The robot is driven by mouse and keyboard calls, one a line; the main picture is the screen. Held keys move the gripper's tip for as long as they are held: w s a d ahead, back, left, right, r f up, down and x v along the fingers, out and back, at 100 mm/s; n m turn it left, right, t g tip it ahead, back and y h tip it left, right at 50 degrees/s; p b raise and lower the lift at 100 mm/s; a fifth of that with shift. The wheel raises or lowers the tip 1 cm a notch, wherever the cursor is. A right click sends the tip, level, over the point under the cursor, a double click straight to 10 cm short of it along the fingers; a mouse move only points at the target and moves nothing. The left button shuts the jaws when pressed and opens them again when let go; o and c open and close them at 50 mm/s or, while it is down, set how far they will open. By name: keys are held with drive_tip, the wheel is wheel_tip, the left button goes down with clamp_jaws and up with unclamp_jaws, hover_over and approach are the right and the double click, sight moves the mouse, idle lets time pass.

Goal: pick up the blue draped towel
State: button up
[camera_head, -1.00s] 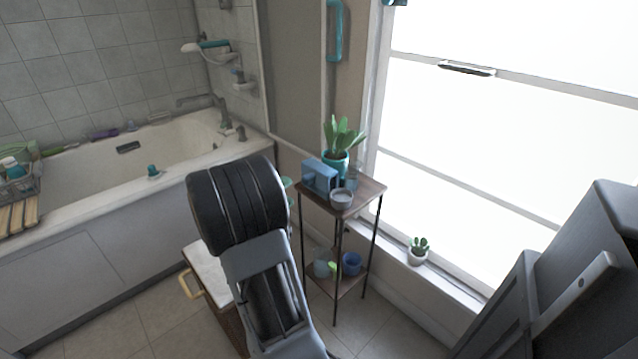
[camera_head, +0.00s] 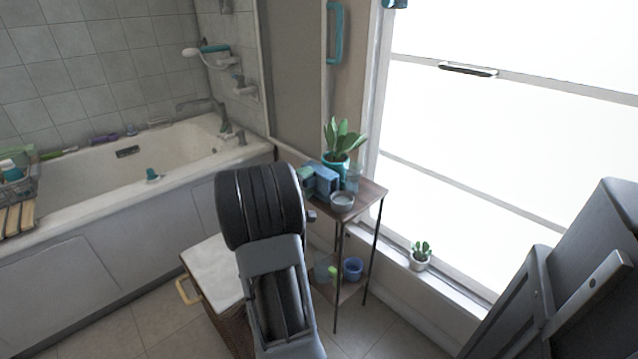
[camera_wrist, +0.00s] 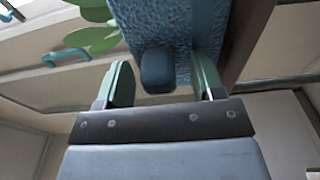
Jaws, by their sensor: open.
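The blue draped towel (camera_head: 326,181) sits on the top shelf of a small brown stand, in front of a potted plant. In the wrist view the towel (camera_wrist: 150,18) is a blue textured surface at the top. A darker blue rounded piece (camera_wrist: 157,68) hangs between the fingers; I cannot tell if it is part of the towel. My gripper (camera_wrist: 163,78) is open, with one green finger on each side of that piece and gaps visible. In the head view my gripper (camera_head: 307,178) is beside the towel's left side, mostly hidden behind my arm.
The stand's top (camera_head: 372,191) also holds a grey bowl (camera_head: 342,201) and a plant in a teal pot (camera_head: 340,140), close to the towel. A blue cup (camera_head: 352,268) is on the lower shelf. A white-topped cabinet (camera_head: 213,268) stands at left. The window is at right.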

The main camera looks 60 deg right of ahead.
clamp_jaws()
idle(0.5)
drive_tip(key=shift+r, duration=0.15)
